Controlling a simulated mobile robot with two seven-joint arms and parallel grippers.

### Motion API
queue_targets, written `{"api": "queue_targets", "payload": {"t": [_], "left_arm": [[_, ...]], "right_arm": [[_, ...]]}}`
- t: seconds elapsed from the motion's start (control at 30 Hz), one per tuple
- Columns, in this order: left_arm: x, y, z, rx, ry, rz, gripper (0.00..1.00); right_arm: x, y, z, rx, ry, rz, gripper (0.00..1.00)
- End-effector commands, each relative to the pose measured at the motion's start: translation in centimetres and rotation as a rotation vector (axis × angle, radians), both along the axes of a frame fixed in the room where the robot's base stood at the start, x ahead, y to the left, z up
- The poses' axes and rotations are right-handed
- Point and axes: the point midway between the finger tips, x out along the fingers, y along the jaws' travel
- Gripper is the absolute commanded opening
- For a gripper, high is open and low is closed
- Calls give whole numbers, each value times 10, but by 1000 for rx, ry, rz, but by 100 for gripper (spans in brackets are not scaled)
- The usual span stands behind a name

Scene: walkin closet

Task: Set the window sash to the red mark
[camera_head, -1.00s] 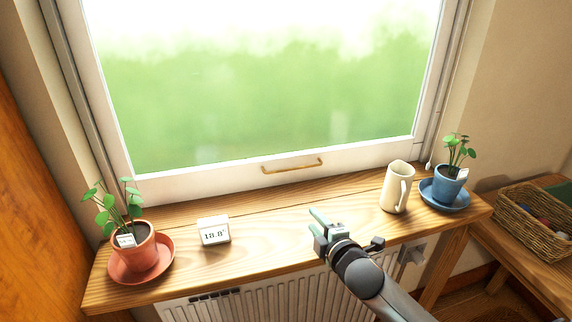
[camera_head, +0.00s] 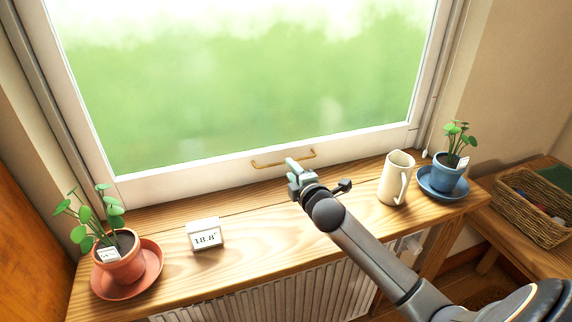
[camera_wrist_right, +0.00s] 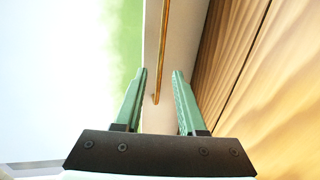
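The window sash (camera_head: 190,179) is a white frame around a large pane, with its bottom rail low behind the wooden sill. A brass bar handle (camera_head: 308,157) is fixed to that rail. My right gripper (camera_head: 291,163) is over the sill, with its fingertips close to the handle and overlapping it in the head view. In the right wrist view its green fingers (camera_wrist_right: 160,73) are open, and the brass handle (camera_wrist_right: 162,60) shows in line with the gap between them. I cannot tell whether they touch it. I see no red mark. My left gripper is not in view.
On the sill (camera_head: 255,238) stand a terracotta plant pot (camera_head: 122,262), a small white display (camera_head: 204,234), a cream jug (camera_head: 393,180) right of my gripper, and a blue plant pot (camera_head: 448,175). A wicker basket (camera_head: 530,215) sits at the right. A radiator (camera_head: 280,300) is below.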

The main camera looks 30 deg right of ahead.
Motion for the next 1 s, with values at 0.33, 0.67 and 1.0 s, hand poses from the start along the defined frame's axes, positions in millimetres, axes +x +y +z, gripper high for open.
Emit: {"api": "queue_targets", "payload": {"t": [0.33, 0.67, 1.0], "left_arm": [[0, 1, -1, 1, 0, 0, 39], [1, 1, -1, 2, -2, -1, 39], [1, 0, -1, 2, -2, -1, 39]], "right_arm": [[38, -9, -8, 1, 0, 1, 40], [44, -10, -10, 0, 0, 1, 40], [44, -10, -10, 0, 0, 1, 13]]}}
